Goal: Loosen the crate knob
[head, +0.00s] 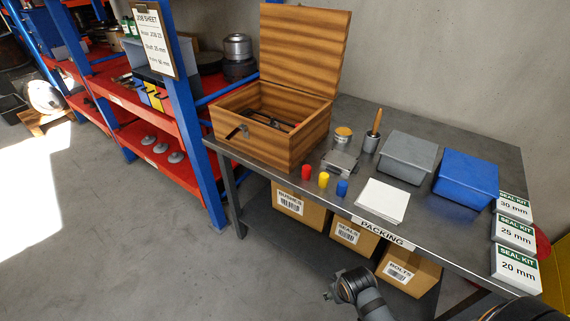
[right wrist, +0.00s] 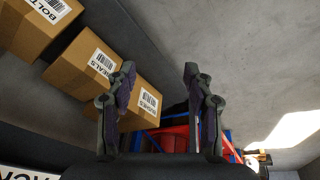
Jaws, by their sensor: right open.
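The wooden crate (head: 285,151) stands at the left end of the metal table with its lid (head: 305,45) raised. A small dark fitting (head: 243,130) shows at its front; it is too small to tell whether this is the knob. Dark bar-like parts lie inside the crate. My right gripper (right wrist: 159,70) is open and empty, its two fingers well apart. In the head view it is low in front of the table, below and to the right of the crate, and not touching it. My left gripper is out of view.
Red, yellow and blue small pieces (head: 324,180), a white pad (head: 381,200), and grey (head: 406,158) and blue (head: 466,178) bins stand on the table (head: 450,226). Cardboard boxes (head: 300,206) sit underneath. A red and blue rack (head: 190,130) stands left. Floor in front is clear.

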